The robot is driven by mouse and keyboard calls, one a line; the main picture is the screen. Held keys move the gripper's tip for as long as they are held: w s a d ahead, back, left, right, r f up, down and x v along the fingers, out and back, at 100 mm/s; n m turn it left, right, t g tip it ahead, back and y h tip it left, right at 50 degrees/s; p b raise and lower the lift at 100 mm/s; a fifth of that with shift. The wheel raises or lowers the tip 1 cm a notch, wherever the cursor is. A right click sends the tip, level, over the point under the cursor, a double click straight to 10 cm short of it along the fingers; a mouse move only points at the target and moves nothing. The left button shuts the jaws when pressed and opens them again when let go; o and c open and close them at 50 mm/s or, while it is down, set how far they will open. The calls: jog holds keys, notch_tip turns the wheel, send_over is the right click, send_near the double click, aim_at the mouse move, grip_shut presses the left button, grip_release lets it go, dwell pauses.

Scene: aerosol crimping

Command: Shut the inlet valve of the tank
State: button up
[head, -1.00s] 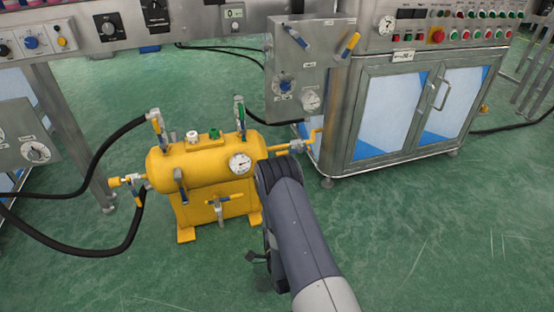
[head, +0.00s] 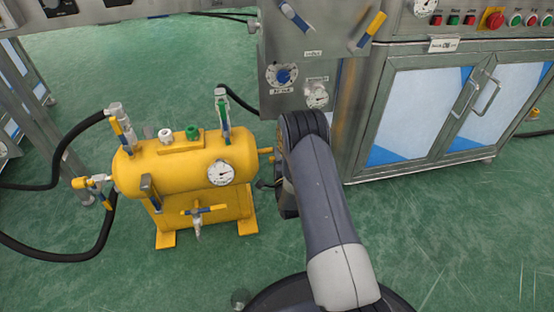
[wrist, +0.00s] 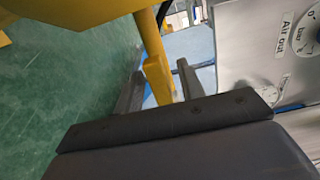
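A yellow tank (head: 175,165) stands on the floor at left in the head view, with several valves and a round gauge (head: 221,173). A short yellow pipe (head: 265,152) leaves its right end and runs behind my arm. In the wrist view a yellow pipe (wrist: 149,35) comes down to a flat yellow piece (wrist: 158,80), which looks like a lever. My gripper (wrist: 160,85) is open, with one grey finger on either side of this piece and gaps showing. In the head view my gripper is hidden behind my arm. I cannot read which valve is the inlet.
A grey panel (head: 300,65) with levers, a knob and a gauge hangs close behind my arm. A steel cabinet (head: 350,135) with glass doors stands at right. Black hoses (head: 85,150) run to the tank's left side. Green floor (head: 470,230) is free at front right.

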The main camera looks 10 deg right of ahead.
jog(key=shift+c, duration=0.4)
grip_shut()
